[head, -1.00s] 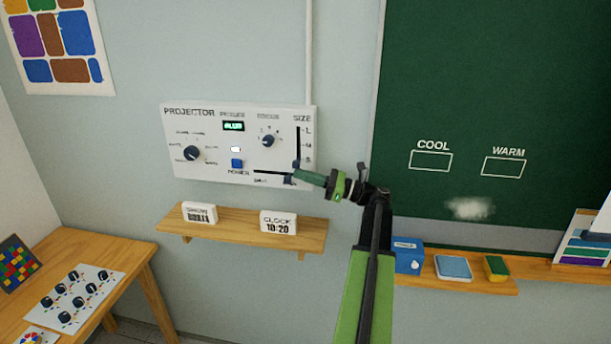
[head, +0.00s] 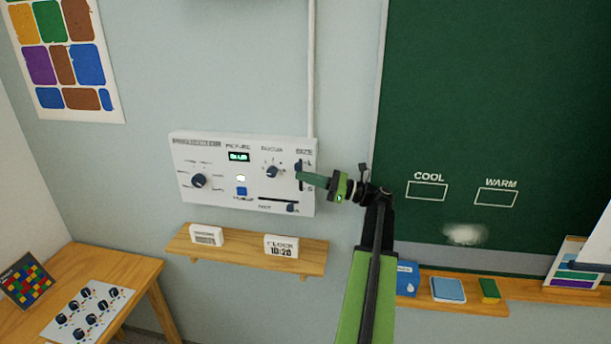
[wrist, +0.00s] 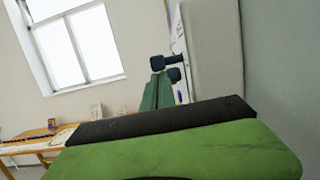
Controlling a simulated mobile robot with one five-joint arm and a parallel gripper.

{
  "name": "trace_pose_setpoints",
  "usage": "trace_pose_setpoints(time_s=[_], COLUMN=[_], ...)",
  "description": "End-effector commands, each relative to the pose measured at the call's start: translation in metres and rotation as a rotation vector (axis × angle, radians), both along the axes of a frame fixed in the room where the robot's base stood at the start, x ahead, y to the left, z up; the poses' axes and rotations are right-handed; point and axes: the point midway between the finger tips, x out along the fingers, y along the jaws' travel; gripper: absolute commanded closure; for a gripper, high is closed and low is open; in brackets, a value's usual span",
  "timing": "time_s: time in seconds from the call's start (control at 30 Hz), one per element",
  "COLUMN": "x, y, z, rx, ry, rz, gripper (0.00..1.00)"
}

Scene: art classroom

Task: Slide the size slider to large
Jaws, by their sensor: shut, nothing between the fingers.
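The white projector panel (head: 215,203) hangs on the wall in the head view. Its size slider is a dark upright slot at the right edge, with L above and S below. The dark slider knob (head: 299,167) appears high in the slot, near L. My gripper (head: 300,177) is shut and empty, its green fingertips just below the knob, partly covering the slot. Whether they touch it is not clear. In the wrist view the green fingers (wrist: 158,92) point at two dark knobs (wrist: 174,75); which one is the size slider I cannot tell.
The focus dial (head: 273,171) is left of my fingertips, and a horizontal slider (head: 291,207) lies below them. The chalkboard (head: 480,90) is at right.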

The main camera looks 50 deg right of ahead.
Motion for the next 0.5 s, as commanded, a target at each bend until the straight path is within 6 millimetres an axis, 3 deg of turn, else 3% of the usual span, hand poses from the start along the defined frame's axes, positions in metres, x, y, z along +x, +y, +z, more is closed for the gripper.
trace_pose_setpoints(time_s=[0.03, 0.33, 0.5], x=[0.001, 0.002, 0.004], y=[-0.002, -0.003, -0.001], z=[0.007, 0.005, -0.02], rx=[0.012, 0.015, 0.011], ry=[-0.019, -0.02, -0.014], rz=[-0.005, -0.009, -0.005], gripper=[1.0, 1.0, 1.0])
